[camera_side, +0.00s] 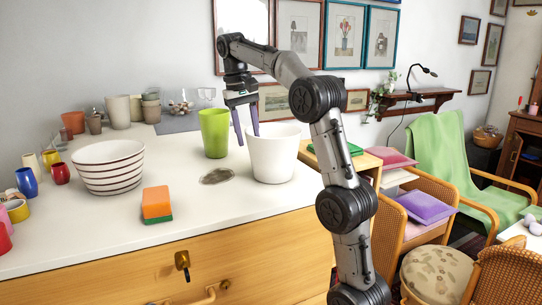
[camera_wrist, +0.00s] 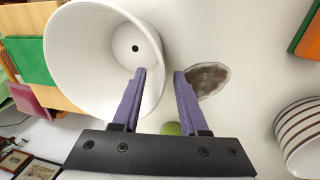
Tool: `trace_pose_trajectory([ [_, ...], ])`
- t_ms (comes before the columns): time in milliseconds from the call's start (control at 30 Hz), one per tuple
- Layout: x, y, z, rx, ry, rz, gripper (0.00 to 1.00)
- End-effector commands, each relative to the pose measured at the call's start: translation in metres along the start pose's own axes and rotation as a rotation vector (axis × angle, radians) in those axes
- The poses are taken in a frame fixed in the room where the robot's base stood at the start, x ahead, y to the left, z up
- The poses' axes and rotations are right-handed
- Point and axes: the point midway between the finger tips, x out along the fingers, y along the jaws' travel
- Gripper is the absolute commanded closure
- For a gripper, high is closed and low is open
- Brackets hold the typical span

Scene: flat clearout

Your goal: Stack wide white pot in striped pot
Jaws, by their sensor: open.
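The wide white pot (camera_side: 273,160) stands upright on the white counter, right of centre in the side view. In the wrist view the white pot (camera_wrist: 82,75) shows its open mouth and a dark hole in its floor. The striped pot (camera_side: 108,178) stands upright at the left of the counter; part of it shows at the right edge of the wrist view (camera_wrist: 298,137). My gripper (camera_side: 249,140) is open and points down at the white pot's left rim. In the wrist view its fingers (camera_wrist: 160,72) lie either side of the rim; contact is unclear.
A green cup (camera_side: 214,134) stands just left of my gripper. A grey patterned disc (camera_side: 217,176) and an orange-and-green sponge (camera_side: 157,204) lie between the two pots. Small cups and jars crowd the counter's left and back. The counter's front middle is clear.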

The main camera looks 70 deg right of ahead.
Motion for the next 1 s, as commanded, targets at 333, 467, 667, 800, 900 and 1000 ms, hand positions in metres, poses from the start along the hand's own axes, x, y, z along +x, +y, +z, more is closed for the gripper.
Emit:
trace_pose_trajectory([
  [333,-0.028,0.0,0.029,0.05,0.163,0.067,0.57],
  [467,-0.04,0.003,0.049,0.086,0.292,0.119,0.57],
  [667,-0.052,0.01,0.08,0.117,0.541,0.174,0.57],
  [800,-0.055,0.014,0.098,0.109,0.738,0.172,0.57],
  [900,-0.055,0.013,0.108,0.089,0.878,0.143,0.57],
  [1000,-0.054,0.011,0.118,0.06,1.0,0.1,0.57],
])
